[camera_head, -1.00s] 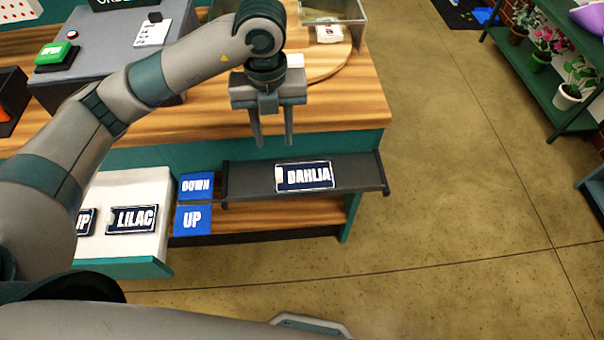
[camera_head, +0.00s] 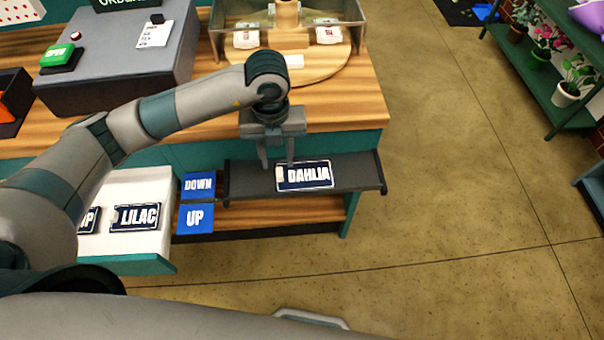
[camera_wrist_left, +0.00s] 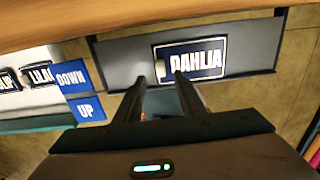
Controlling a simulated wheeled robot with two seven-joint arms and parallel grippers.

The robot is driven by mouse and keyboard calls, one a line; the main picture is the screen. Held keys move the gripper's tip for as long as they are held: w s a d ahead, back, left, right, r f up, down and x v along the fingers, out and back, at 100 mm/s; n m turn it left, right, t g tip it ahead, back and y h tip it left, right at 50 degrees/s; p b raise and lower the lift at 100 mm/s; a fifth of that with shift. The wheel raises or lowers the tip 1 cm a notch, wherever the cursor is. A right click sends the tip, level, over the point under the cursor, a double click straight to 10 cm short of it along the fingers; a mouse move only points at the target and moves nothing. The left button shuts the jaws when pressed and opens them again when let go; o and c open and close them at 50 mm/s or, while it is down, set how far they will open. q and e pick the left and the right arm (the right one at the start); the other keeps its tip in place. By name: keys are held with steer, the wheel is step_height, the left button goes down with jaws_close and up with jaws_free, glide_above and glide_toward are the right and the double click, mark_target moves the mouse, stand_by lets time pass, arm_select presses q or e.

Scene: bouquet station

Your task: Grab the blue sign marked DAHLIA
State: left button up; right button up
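The blue DAHLIA sign (camera_head: 305,176) has a white border and lies on the dark grey shelf (camera_head: 245,180) at the front of the wooden counter. It also shows in the left wrist view (camera_wrist_left: 196,60), just beyond the fingertips. My left gripper (camera_head: 277,164) is open and empty, its fingers pointing down over the shelf by the sign's left end. In the left wrist view its two fingers (camera_wrist_left: 158,78) stand apart with nothing between them. Whether a fingertip touches the sign cannot be told. My right gripper is not in view.
Blue DOWN (camera_head: 198,186) and UP (camera_head: 195,219) panels sit left of the shelf. A white drawer (camera_head: 150,183) holds the LILAC sign (camera_head: 136,217) and another partly hidden sign. A round wooden board (camera_head: 322,68) is on the counter.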

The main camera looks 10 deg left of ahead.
mark_target(280, 172)
arm_select(q)
step_height(280, 172, down, 4)
steer(key=shift+w+r+p, duration=0.1)
steer(key=shift+r+p, duration=0.1)
steer(key=shift+p, duration=0.85)
steer(key=shift+f, duration=0.7)
jaws_close()
